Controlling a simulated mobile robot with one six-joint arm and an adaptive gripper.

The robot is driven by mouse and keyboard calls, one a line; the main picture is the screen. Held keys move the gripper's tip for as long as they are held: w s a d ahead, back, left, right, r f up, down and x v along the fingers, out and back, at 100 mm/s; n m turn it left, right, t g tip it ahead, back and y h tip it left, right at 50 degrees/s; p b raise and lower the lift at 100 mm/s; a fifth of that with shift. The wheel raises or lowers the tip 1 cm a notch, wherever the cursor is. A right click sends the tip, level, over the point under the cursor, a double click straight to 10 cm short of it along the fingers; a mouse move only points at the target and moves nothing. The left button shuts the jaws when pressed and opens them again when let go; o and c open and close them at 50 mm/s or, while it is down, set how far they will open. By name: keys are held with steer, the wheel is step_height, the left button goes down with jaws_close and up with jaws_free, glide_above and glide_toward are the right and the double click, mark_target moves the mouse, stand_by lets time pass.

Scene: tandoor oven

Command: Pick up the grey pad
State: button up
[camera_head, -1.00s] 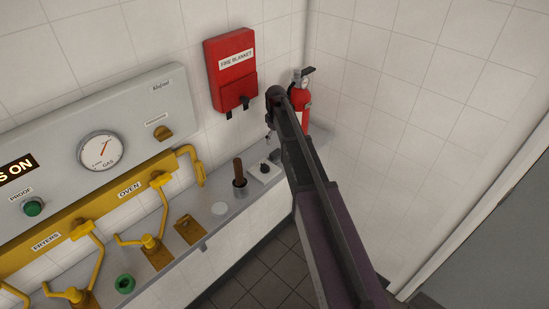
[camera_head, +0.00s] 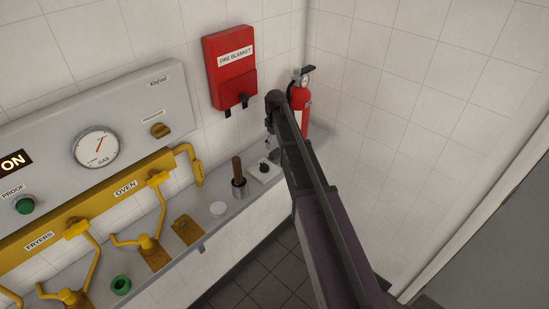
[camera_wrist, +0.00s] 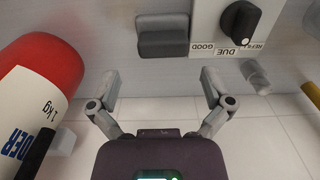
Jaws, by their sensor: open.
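The grey pad (camera_wrist: 162,36) is a small dark grey block on the ledge, near the top middle of the wrist view. My gripper (camera_wrist: 159,84) is open and empty, its two fingers spread apart. In the wrist picture the pad lies above the gap between the fingertips, and no contact shows. In the head view my arm covers most of the area around the pad, and my gripper's fingers are too small and covered to make out clearly.
A red fire extinguisher (camera_wrist: 38,72) stands left of the fingers. A white plate with a black knob (camera_wrist: 240,22) sits right of the pad.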

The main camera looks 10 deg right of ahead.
mark_target(275, 151)
steer(key=shift+s+a+f+b, duration=0.15)
steer(key=shift+f+b, duration=2.2)
steer(key=shift+f, duration=0.15)
steer(key=shift+c, duration=0.2)
steer(key=c, duration=1)
steer(key=shift+r, duration=0.15)
step_height(275, 151, up, 10)
steer(key=p, duration=1)
step_height(275, 151, down, 6)
steer(key=b, duration=0.6)
